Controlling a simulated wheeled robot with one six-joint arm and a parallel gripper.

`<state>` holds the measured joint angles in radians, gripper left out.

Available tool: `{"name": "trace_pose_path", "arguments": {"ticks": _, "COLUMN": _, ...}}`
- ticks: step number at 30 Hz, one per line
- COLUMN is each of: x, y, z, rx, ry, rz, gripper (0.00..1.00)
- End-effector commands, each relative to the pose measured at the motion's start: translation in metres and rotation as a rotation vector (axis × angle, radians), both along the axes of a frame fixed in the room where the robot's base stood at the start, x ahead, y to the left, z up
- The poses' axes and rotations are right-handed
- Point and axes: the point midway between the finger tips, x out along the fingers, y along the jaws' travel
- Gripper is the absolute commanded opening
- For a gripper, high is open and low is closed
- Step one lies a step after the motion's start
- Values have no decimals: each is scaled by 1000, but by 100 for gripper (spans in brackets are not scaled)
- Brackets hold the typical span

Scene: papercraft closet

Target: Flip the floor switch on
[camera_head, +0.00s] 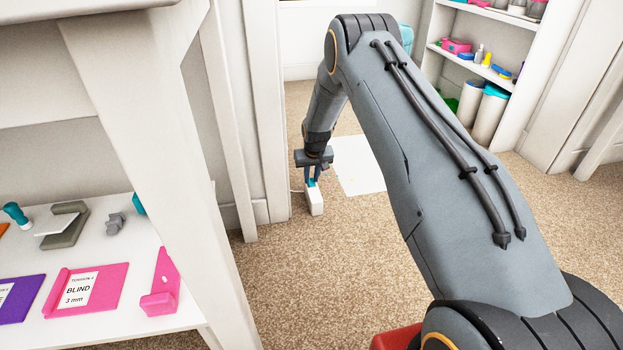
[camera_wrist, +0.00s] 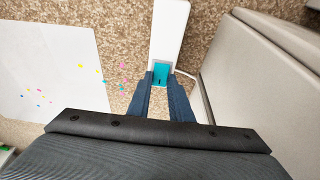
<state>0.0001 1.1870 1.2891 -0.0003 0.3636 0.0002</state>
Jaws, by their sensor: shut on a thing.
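The floor switch is a white box (camera_head: 315,200) on the carpet beside the door frame, with a teal rocker (camera_wrist: 161,75) at one end. In the wrist view its white body (camera_wrist: 169,32) runs up to the top edge. My gripper (camera_head: 312,181) points down at the switch from above. In the wrist view its two dark blue fingers (camera_wrist: 160,82) come together at the teal rocker, one at each side, shut on it. The fingers hide part of the rocker, and I cannot tell which way it is tipped.
A white door frame (camera_head: 262,110) stands close left of the switch. A white sheet (camera_head: 358,165) with colored paper bits lies on the carpet nearby. A white shelf (camera_head: 120,285) with craft tools is at left. Open carpet (camera_head: 330,270) lies in front.

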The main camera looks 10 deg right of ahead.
Motion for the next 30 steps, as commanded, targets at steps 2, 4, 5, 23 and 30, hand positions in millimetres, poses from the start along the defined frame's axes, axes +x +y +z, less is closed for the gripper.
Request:
{"name": "trace_pose_path", "arguments": {"ticks": 2, "x": 4, "y": 0, "z": -3, "rx": 0, "ry": 42, "rz": 0, "gripper": 0}}
{"name": "trace_pose_path", "arguments": {"ticks": 4, "x": 5, "y": 0, "z": -3, "rx": 0, "ry": 81, "rz": 0, "gripper": 0}}
{"name": "trace_pose_path", "arguments": {"ticks": 5, "x": 6, "y": 0, "z": -4, "rx": 0, "ry": 98, "rz": 0, "gripper": 0}}
{"name": "trace_pose_path", "arguments": {"ticks": 23, "x": 11, "y": 0, "z": -2, "rx": 0, "ry": 342, "rz": 0, "gripper": 0}}
{"name": "trace_pose_path", "arguments": {"ticks": 30, "x": 10, "y": 1, "z": -1, "rx": 1, "ry": 344, "rz": 0, "gripper": 0}}
